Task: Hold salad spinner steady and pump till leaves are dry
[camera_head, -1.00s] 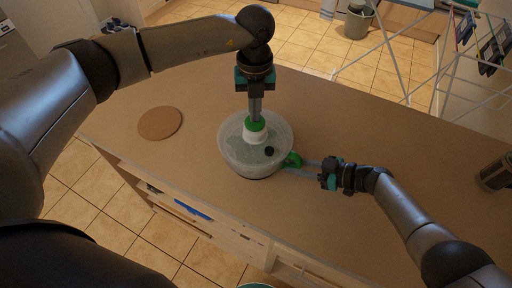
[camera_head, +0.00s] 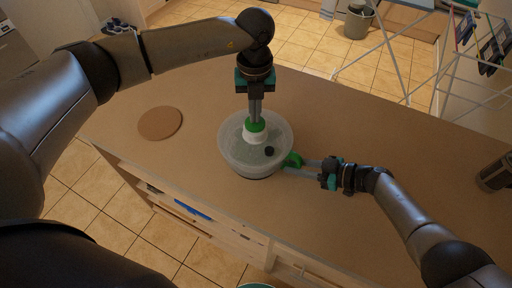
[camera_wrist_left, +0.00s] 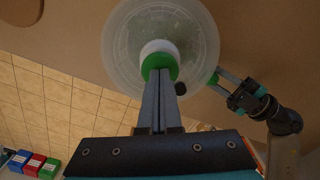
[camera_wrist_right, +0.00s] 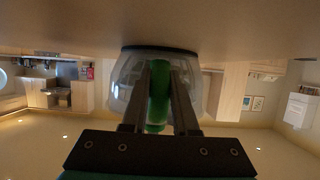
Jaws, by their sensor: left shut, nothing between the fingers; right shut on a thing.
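The salad spinner (camera_head: 232,152) is a translucent round bowl with a clear lid on the counter. A white and green pump knob (camera_head: 256,133) stands at the lid's middle, with a small black button (camera_head: 269,151) beside it. My left gripper (camera_head: 255,119) points straight down with shut, empty fingers at the top of the knob. It covers part of the knob in the left wrist view (camera_wrist_left: 160,74). My right gripper (camera_head: 293,164) is shut on the green handle (camera_wrist_right: 158,98) at the bowl's right side. Leaves inside the bowl cannot be made out clearly.
A round brown cork mat (camera_head: 160,123) lies to the left on the wooden counter (camera_head: 350,130). A dark cylinder (camera_head: 496,172) stands at the right edge. A white drying rack (camera_head: 400,70) is behind the counter. The counter around the spinner is clear.

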